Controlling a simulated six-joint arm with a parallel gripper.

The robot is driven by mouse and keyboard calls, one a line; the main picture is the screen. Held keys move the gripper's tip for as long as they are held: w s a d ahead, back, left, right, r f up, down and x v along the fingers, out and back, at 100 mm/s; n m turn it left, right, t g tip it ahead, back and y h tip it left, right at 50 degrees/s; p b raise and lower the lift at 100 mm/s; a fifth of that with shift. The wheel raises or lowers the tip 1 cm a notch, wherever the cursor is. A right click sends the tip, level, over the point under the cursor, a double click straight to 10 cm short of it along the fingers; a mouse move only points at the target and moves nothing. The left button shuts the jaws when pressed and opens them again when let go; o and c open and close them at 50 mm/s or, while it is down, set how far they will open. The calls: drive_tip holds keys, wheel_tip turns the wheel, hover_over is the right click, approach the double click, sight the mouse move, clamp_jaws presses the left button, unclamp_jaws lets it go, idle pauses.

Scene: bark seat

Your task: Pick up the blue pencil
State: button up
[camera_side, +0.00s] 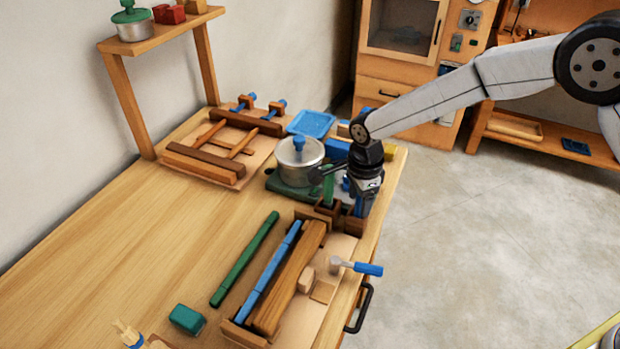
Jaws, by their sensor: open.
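A long blue stick, which looks like the blue pencil (268,273), lies along the left side of a wooden tray (240,334) at the table's front. A thick brown wooden bar (290,280) lies to its right. My gripper (363,204) points down beyond the far end of the tray, near the table's right edge. It is apart from the blue stick. Its fingers are small and partly blend with a blue piece behind them, and I see nothing held.
A green stick (245,258) lies left of the tray, with a green block (187,319) nearby. A blue-handled hammer (356,267) lies to the right. The table's left side is clear.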

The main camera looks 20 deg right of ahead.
idle(0.4)
clamp_jaws()
drive_tip(key=shift+r, duration=5)
drive_tip(key=s+a+r, duration=0.1)
drive_tip(key=s+a, duration=0.2)
drive_tip(key=a, duration=1.1)
drive_tip(key=shift+s+r, duration=0.15)
drive_tip(key=shift+r, duration=0.2)
